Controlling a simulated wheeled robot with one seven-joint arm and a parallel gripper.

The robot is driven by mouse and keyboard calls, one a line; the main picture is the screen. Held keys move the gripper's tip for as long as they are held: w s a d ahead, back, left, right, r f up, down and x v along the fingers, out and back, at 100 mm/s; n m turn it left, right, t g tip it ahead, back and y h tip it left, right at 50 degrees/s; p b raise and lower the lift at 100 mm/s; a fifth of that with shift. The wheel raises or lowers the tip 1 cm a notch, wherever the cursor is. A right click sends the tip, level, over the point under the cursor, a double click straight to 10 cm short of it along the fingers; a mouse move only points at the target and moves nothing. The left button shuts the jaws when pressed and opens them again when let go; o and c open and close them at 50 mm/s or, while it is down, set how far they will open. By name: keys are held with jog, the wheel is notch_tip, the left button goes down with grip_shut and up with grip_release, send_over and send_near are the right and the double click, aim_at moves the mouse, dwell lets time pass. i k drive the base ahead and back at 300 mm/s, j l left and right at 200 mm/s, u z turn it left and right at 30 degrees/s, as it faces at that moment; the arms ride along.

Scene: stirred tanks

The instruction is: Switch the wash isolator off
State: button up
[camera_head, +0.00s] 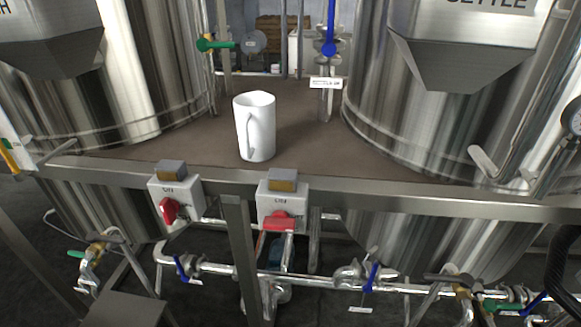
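Two grey isolator boxes hang on the front rail. The left isolator (186,193) has a red rotary handle (168,211) that looks roughly upright. The right isolator (293,204) has a red handle (279,222) that looks broader and more sideways. Both show "ON" lettering above the handle. A small block with a brownish plate sits on top of each, too small to read, so I cannot tell by label which is the wash isolator. The left tank's sign (48,14) shows only a final "H"; the right tank's sign reads "SETTLE". My gripper is not in view.
A white mug (255,127) stands on the brown deck between the tanks, behind the right isolator. A steel rail (400,197) and post (240,255) frame the isolators. Pipes with blue-handled valves (181,268) run below. A black curved thing (565,262) shows at right.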

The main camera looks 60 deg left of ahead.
aim_at(169, 207)
jog(key=u, duration=2.55)
